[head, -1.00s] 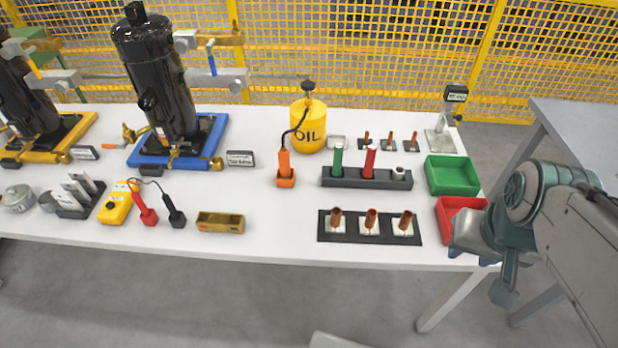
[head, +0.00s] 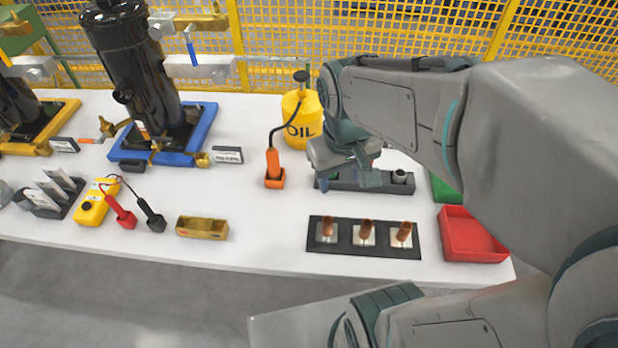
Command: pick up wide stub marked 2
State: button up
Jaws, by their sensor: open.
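Three copper stubs stand on pale square plates on a black mat (head: 345,250) at the front of the table: a left stub (head: 328,229), a middle stub (head: 366,231) and a right stub (head: 404,232). I cannot read any marking on them, so I cannot tell which is marked 2. My gripper (head: 347,183) is open, pointing down over the dark rack (head: 385,186) behind the mat, apart from the stubs.
A yellow oil can (head: 300,125) and an orange tool in its holder (head: 274,170) stand left of my gripper. A red tray (head: 470,237) and a partly hidden green tray (head: 441,190) are at right. A brass box (head: 202,228) lies left of the mat.

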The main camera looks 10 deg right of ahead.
aim_at(331, 231)
jog(key=w+a+f+n+g+h+b, duration=0.1)
jog(key=w+a+f+n+g+b, duration=0.1)
jog(key=w+f+n, duration=0.3)
jog(key=w+a+f+n+g+h+b, duration=0.1)
jog(key=w+a+f+n+g+b, duration=0.15)
jog(key=f, duration=0.45)
jog(key=shift+m, duration=0.35)
jog(key=x, duration=0.4)
jog(key=d+x, duration=0.1)
jog(key=x, duration=0.4)
jog(key=b+x, duration=0.1)
jog(key=x, duration=0.4)
jog(key=shift+w+d+r, duration=0.2)
jog(key=shift+d, duration=0.1)
grip_shut()
